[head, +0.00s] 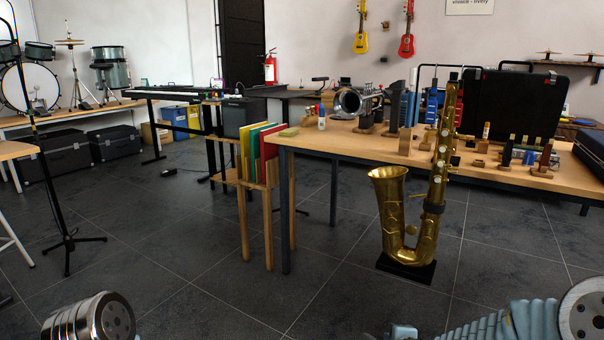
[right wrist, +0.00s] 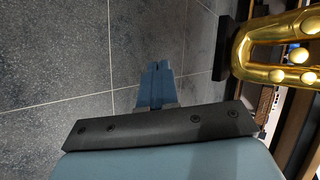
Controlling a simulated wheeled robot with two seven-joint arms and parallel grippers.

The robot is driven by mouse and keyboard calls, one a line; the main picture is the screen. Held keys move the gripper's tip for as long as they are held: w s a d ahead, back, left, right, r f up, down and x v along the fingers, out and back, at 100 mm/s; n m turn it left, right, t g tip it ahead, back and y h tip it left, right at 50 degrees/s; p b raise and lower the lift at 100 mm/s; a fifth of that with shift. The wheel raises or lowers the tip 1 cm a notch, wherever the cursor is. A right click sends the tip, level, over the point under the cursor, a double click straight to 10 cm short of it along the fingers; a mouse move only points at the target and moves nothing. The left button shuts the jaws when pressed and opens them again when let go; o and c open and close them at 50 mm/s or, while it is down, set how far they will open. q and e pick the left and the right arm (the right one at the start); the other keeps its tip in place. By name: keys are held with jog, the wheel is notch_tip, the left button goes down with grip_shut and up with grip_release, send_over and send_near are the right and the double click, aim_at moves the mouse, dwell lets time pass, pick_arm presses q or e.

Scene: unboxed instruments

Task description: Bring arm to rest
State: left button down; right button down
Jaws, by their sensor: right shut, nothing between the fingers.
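My right gripper (right wrist: 157,86) shows in the right wrist view, its two blue-grey fingers pressed together over the grey tiled floor, with nothing between them. The brass saxophone (right wrist: 270,50) is at the right of that view, apart from the fingers. In the head view, parts of my two arms show along the bottom edge at the left and right. My left gripper is not in the frame.
The saxophone (head: 410,215) stands upright on a black base (head: 406,267) in front of a long wooden table (head: 345,146) bearing instruments and a black case (head: 510,105). A rack with colored folders (head: 257,155) stands at the table's left end. The tiled floor in front is clear.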

jog(key=s+a+f+n+g+y+p, duration=0.1)
jog(key=s+a+f+n+g, duration=0.2)
jog(key=s+f+n, duration=0.2)
jog(key=s+a+f+n+g+y+p, duration=0.1)
jog(key=s+a+f+n+g, duration=0.2)
jog(key=s, duration=0.9)
jog(key=s+a+f+n+g+y+p, duration=0.2)
jog(key=s+a+f+n+g, duration=0.1)
jog(key=s+f+n, duration=0.5)
jog(key=shift+s+a+f+n+g, duration=0.15)
jog(key=shift+a+f+n+g, duration=0.25)
jog(key=shift+n, duration=0.4)
